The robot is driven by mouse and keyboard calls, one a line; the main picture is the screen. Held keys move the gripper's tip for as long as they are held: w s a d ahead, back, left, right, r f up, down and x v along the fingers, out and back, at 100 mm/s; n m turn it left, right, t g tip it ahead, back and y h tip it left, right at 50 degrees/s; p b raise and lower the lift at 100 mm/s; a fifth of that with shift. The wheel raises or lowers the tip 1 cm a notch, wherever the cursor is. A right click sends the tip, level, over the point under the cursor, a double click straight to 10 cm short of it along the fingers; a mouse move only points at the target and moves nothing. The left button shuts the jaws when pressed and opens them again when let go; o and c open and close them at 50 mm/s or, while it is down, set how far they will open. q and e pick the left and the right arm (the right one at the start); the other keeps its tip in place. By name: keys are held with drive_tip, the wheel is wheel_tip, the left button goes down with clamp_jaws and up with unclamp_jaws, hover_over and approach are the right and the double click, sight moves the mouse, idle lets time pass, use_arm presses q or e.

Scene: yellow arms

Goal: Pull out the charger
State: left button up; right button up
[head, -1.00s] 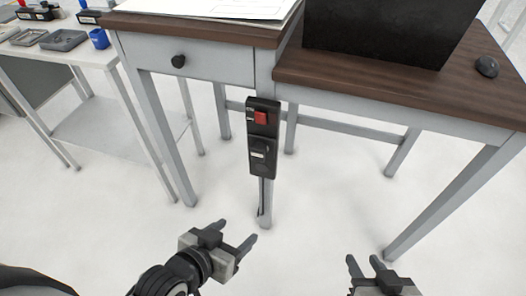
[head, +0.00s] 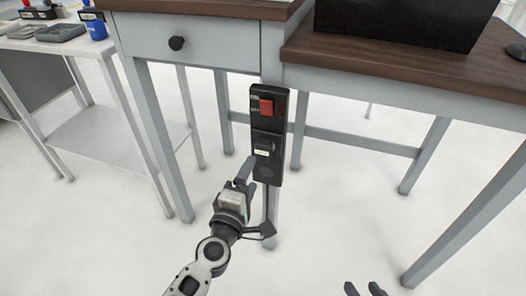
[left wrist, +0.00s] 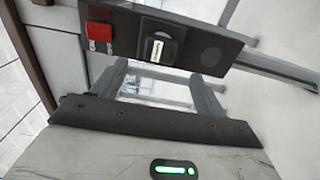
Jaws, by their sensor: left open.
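The charger (head: 264,146) is a small dark block with a pale label, seated in a black power strip (head: 267,172) on the desk's front leg. In the left wrist view the charger (left wrist: 160,48) shows on the strip (left wrist: 208,52), beyond my fingers. My left gripper (head: 249,174) is open, just below and left of the charger. In the left wrist view its two fingers (left wrist: 160,82) are spread with nothing between them. I see no clear contact with the charger. My right gripper (head: 364,288) shows only fingertips at the bottom edge, apart and empty.
A red switch (head: 267,107) sits above the charger on the strip. The desk (head: 400,80) with a drawer (head: 190,40) overhangs the area. A side table (head: 75,47) with trays stands at left. The floor in front is clear.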

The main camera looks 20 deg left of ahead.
sight(261, 154)
use_arm(q)
drive_tip(key=shift+w, duration=0.1)
drive_tip(key=w, duration=0.7)
drive_tip(key=shift+d, duration=0.15)
drive_tip(key=shift+w, duration=0.9)
idle(0.3)
drive_tip(key=c, duration=1.3)
drive_tip(key=shift+s+p, duration=0.3)
drive_tip(key=shift+s, duration=2.7)
